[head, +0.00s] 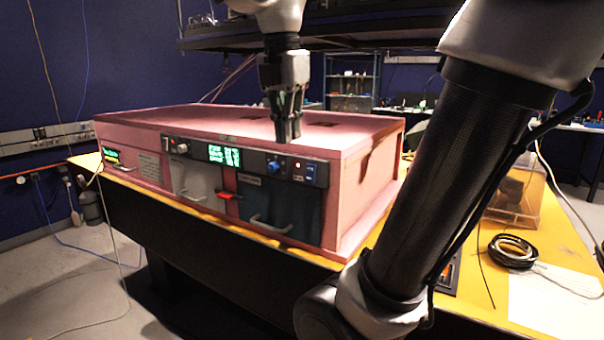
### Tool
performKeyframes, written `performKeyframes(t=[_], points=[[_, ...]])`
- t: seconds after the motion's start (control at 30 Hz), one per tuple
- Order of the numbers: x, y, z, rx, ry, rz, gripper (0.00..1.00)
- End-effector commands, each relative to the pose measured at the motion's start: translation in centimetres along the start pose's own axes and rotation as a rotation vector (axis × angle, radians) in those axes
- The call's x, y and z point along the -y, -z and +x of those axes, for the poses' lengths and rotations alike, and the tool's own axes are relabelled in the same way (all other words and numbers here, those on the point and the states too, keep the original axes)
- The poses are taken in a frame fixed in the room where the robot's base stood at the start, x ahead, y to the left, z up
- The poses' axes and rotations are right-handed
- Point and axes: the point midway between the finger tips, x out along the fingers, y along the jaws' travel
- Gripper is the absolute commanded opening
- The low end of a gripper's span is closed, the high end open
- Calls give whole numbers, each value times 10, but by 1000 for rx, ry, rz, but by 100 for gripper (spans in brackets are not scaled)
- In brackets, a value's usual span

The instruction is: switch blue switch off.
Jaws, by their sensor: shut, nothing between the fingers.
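The blue switch (311,174) is a small blue piece at the right end of the dark control strip on the front of the pink foam enclosure (350,200). Its on or off position is too small to tell. A round blue knob (273,167) sits to its left on the same strip. My gripper (288,138) is shut and empty. It points down near the enclosure's front top edge, above and a little left of the blue switch, apart from it. Nothing hides the switch.
Two drawers with handles, one grey (195,185) and one dark (275,208), and a red lever (228,196) lie below the strip. A green display (224,154) is left of the knob. The enclosure stands on a yellow table (535,250) with a coiled cable (512,252) at right.

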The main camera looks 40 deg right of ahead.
Motion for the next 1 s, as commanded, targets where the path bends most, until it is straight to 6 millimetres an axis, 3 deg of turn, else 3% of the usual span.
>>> performKeyframes(t=[0.4, 0.57, 1.0], points=[[0, 0, 1, -1, 1, -51, 0], [1, 0, 10, -1, 3, -50, 0], [1, 0, 97, -2, 4, -49, 0]])
